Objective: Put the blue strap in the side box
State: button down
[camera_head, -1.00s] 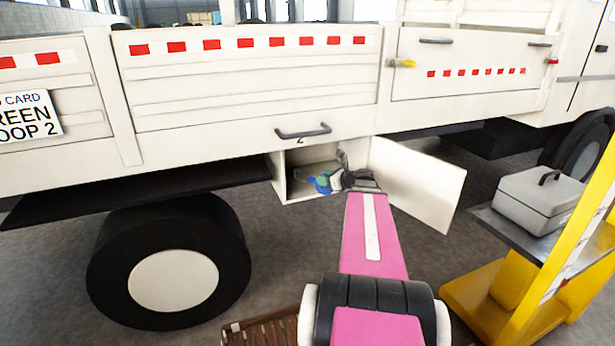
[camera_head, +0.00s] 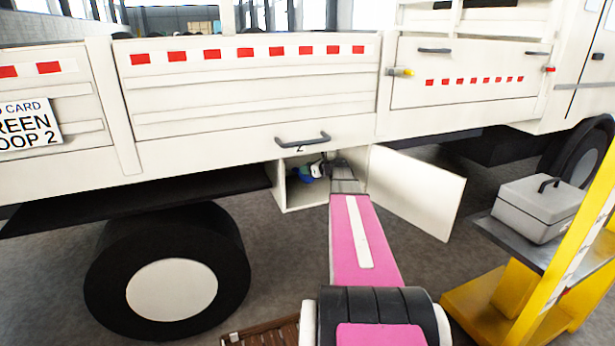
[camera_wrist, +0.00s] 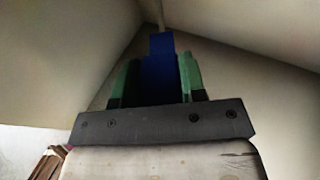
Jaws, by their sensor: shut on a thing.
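The blue strap (camera_wrist: 158,72) is between the two green fingers of my gripper (camera_wrist: 157,80) in the wrist view, and the jaws are shut on it. In the head view a small part of the blue strap (camera_head: 305,173) shows at my gripper (camera_head: 312,171). Both are inside the opening of the side box (camera_head: 297,198), a white box under the truck's side panel. Its door (camera_head: 425,192) stands open to the right. The wrist view shows pale walls around the strap. I cannot tell whether the strap touches the box floor or walls.
The truck's side panel with a handle (camera_head: 303,138) is just above the box. A black wheel (camera_head: 225,260) is at the left. A grey toolbox (camera_head: 538,208) sits on a yellow-framed cart at the right. A brown slatted thing (camera_head: 268,333) lies at the bottom.

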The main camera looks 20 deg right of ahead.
aim_at(305, 178)
jog(key=shift+f, duration=1.75)
jog(key=c, duration=0.7)
grip_release()
jog(key=shift+f, duration=0.1)
